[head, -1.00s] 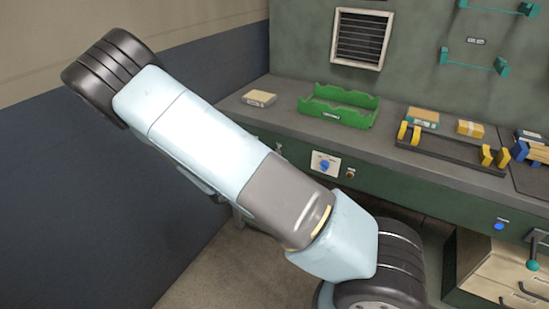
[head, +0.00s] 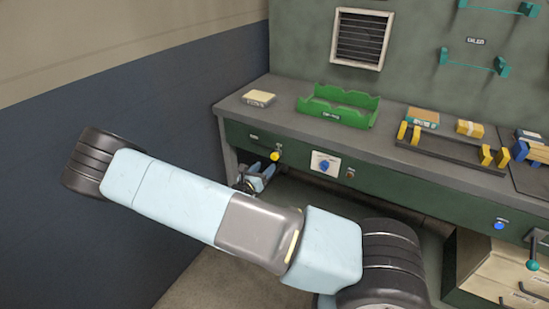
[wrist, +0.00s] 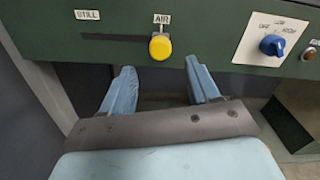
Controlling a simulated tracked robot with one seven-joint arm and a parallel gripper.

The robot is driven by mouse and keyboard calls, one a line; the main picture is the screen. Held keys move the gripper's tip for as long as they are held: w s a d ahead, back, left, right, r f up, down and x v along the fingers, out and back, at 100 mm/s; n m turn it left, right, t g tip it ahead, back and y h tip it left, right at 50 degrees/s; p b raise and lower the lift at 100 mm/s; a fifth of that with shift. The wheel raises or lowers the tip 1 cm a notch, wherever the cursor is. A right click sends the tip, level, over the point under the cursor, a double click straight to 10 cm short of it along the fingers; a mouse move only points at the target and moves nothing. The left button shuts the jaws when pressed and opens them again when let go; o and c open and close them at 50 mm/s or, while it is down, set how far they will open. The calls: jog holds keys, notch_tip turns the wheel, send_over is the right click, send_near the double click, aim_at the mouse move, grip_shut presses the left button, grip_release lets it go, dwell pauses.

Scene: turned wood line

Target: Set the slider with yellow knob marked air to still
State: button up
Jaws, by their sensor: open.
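The yellow knob (wrist: 160,46) of the slider sits on the green front panel in the wrist view, just below the label "AIR" (wrist: 161,19). The label "STILL" (wrist: 87,15) is to its left, with a dark slot (wrist: 112,37) running between them. The knob is at the AIR end. In the head view the yellow knob (head: 275,156) shows under the bench top. My gripper (wrist: 160,78) is open, its two blue fingers apart below the knob, one on each side, with nothing between them. It also shows small in the head view (head: 262,170).
Right of the slider is a white plate with a blue rotary knob (wrist: 271,45) and a small button (wrist: 308,53). On the bench stand a green tray (head: 340,107), a small box (head: 258,98) and a dark rack (head: 447,150). A blue wall is at left.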

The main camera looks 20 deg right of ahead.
aim_at(273, 158)
jog(key=x, duration=0.8)
jog(key=shift+w+d, duration=0.25)
jog(key=shift+c, duration=0.3)
grip_shut()
